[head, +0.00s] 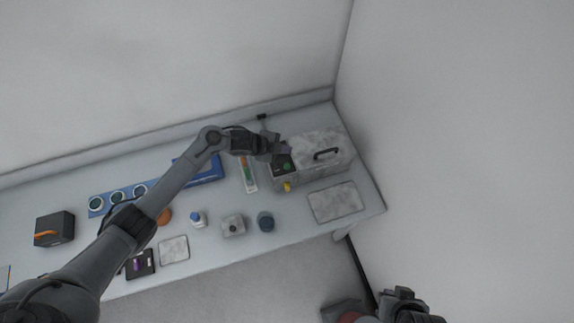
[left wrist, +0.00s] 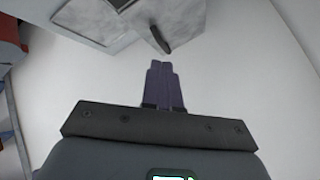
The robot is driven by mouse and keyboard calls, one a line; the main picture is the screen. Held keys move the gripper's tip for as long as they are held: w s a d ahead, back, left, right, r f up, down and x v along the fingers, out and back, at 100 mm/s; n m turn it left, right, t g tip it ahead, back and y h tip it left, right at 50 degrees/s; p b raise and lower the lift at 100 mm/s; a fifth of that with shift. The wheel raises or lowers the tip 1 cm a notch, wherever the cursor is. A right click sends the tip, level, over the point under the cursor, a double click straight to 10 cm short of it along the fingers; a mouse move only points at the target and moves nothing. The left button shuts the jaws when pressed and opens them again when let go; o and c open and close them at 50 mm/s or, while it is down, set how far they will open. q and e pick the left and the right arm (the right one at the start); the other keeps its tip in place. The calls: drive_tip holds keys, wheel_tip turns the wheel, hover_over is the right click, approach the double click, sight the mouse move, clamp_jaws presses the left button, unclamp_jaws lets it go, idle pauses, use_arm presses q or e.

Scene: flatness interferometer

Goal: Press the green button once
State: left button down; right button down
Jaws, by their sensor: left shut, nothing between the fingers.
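The grey marbled instrument box (head: 335,147) stands at the right end of the table, with a black handle on top. A dark panel on its left part carries the green button (head: 286,167). My left gripper (head: 280,149) is just behind the panel in the head view, close to the button; I cannot tell whether it touches the box. In the left wrist view its fingers (left wrist: 164,83) are together with nothing between them. The box's grey surface and handle (left wrist: 161,40) show beyond the fingertips; I cannot make out the button there. My right gripper is not clearly in view.
A yellow knob (head: 287,187) sits on the box front. A grey plate (head: 336,202) lies in front of it. A strip with coloured marks (head: 249,178), a blue tray (head: 207,172), a dark round pot (head: 265,222) and a small white-and-blue bottle (head: 198,219) are to the left.

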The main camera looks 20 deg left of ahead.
use_arm(q)
drive_tip(key=shift+f, duration=0.1)
drive_tip(key=b, duration=0.6)
hover_over(285, 167)
wheel_tip(285, 167, down, 6)
drive_tip(key=shift+f, duration=0.2)
drive_tip(key=shift+f+b, duration=0.85)
drive_tip(key=shift+f, duration=0.3)
idle(0.8)
drive_tip(key=shift+f+b, duration=0.3)
drive_tip(key=shift+f, duration=0.1)
